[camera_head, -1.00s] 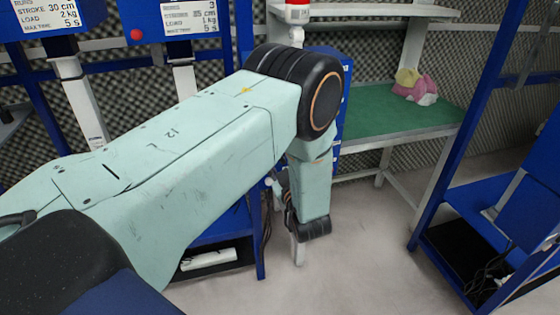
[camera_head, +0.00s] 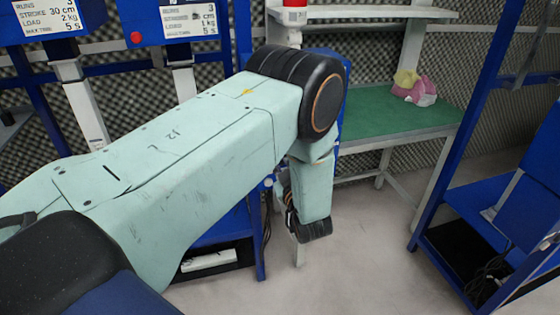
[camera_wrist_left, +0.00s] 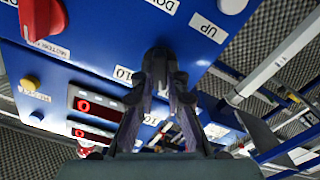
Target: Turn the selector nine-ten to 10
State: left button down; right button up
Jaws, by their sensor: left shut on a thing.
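In the left wrist view my left gripper (camera_wrist_left: 163,88) is shut on a dark knob on a blue panel (camera_wrist_left: 105,50). The fingers cover most of the knob, so its pointing direction is hidden. A white label beside it (camera_wrist_left: 123,74) is partly covered and hard to read, so I cannot confirm that the knob is the selector nine-ten. In the head view my left arm reaches in from the left and bends down, and its gripper is hidden. My right gripper is not in view.
In the head view a green-topped bench (camera_head: 385,118) holds a pink and yellow bundle (camera_head: 415,88). Floor is clear in front.

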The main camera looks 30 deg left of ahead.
pick_arm(q)
jog(key=shift+f+m, duration=0.1)
jog(key=shift+m, duration=0.2)
jog(key=m, duration=0.5)
jog(key=shift+d+m+p, duration=0.15)
jog(key=shift+m+p, duration=0.15)
jog(key=m, duration=0.5)
jog(key=shift+f, duration=0.1)
jog(key=shift+m, duration=0.4)
jog(key=c, duration=1.4)
grip_release()
jog(key=shift+w, duration=0.1)
jog(key=shift+o, duration=0.2)
jog(key=shift+d, duration=0.1)
jog(key=v, duration=0.7)
jog(key=shift+d, duration=0.15)
